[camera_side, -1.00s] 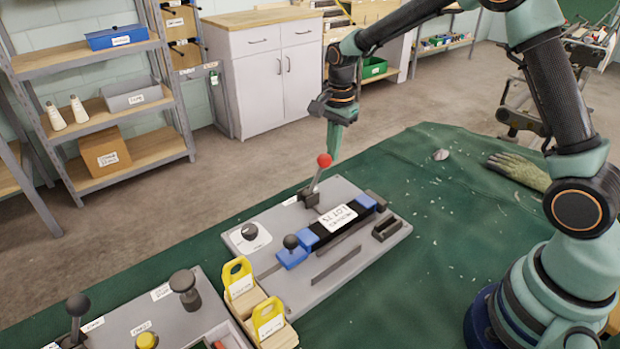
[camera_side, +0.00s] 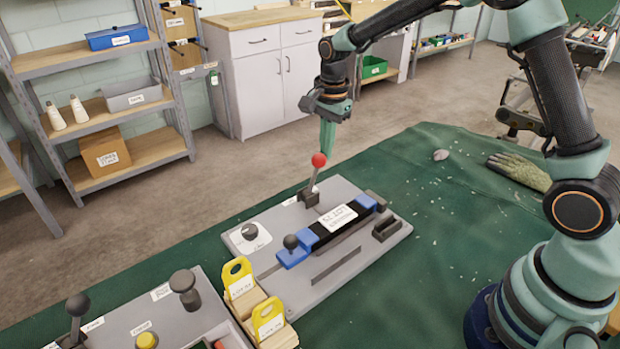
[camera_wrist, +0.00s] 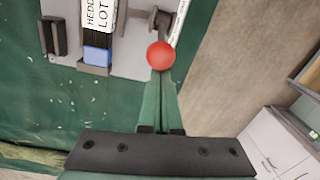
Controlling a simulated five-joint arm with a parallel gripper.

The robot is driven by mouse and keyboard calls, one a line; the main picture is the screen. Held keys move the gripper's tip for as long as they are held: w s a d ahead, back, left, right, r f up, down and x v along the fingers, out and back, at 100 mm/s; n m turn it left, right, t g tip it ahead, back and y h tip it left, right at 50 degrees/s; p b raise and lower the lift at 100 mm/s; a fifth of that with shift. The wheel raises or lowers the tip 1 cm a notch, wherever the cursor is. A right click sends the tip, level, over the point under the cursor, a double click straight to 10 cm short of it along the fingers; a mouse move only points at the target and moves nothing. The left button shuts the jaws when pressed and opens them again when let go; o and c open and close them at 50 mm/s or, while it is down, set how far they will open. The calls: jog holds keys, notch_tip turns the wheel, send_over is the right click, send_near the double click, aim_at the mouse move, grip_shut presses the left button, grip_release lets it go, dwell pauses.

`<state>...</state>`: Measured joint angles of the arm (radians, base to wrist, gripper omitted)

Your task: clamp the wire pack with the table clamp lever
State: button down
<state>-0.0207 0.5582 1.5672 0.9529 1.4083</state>
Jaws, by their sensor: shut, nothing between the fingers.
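The clamp lever, with its red ball knob (camera_side: 318,160), stands nearly upright, tilted slightly right, at the back edge of the grey board (camera_side: 345,262). The wire pack (camera_side: 317,231) is a dark strip with a white lot label, lying between blue end blocks on the board. My gripper (camera_side: 326,148) is shut and empty, pointing down close beside the red knob. In the wrist view the shut fingers (camera_wrist: 161,82) reach up to the red knob (camera_wrist: 160,56); I cannot tell whether they touch. The wire pack shows only partly there.
A black-knobbed blue slider (camera_side: 291,252) sits at the pack's near end. A round dial (camera_side: 250,232) is left of it. Yellow-handled wooden blocks (camera_side: 254,300) stand in front. A glove (camera_side: 517,170) lies on the green cloth, which is mostly clear right of the board.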

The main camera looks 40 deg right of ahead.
jog(key=shift+a+r, duration=0.2)
jog(key=shift+a, duration=0.25)
jog(key=a, duration=1)
jog(key=shift+f, duration=0.3)
jog(key=shift+s, duration=0.1)
jog(key=w+d+r, duration=0.2)
jog(key=d+r, duration=0.2)
jog(key=d, duration=0.1)
jog(key=s+a+r, duration=0.1)
jog(key=a+r, duration=0.3)
jog(key=a, duration=0.4)
jog(key=shift+a+r, duration=0.3)
jog(key=shift+a, duration=0.05)
